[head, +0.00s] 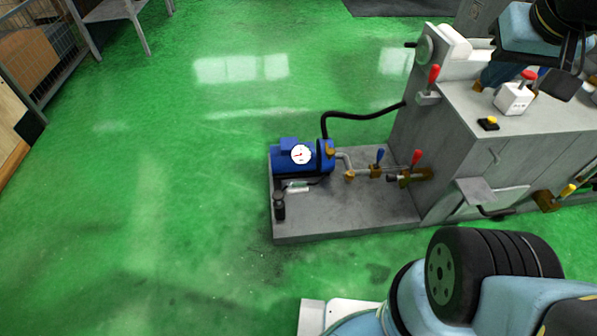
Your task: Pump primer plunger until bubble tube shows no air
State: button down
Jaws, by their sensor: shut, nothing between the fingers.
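A blue pump (318,158) with a white round gauge stands on a grey plinth. A small black upright part (279,207) with a knob at its top stands at the plinth's front left corner; it looks like the primer plunger. A short pale, clear-looking tube (297,186) lies just below the pump, probably the bubble tube; any air in it is too small to tell.
The grey plinth (345,222) also carries pipes with a blue lever (380,155) and a red lever (416,158). A black hose (360,115) runs to the grinder cabinet (448,140). Green floor left of the plinth is clear. My own arm fills the lower right.

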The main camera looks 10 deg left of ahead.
aim_at(277, 195)
jog(key=u, duration=0.9)
jog(key=i, duration=0.1)
jog(key=z, duration=2.5)
jog(key=k, duration=1.15)
jog(key=u, duration=1.85)
jog(key=i, duration=0.1)
jog(key=z, duration=0.25)
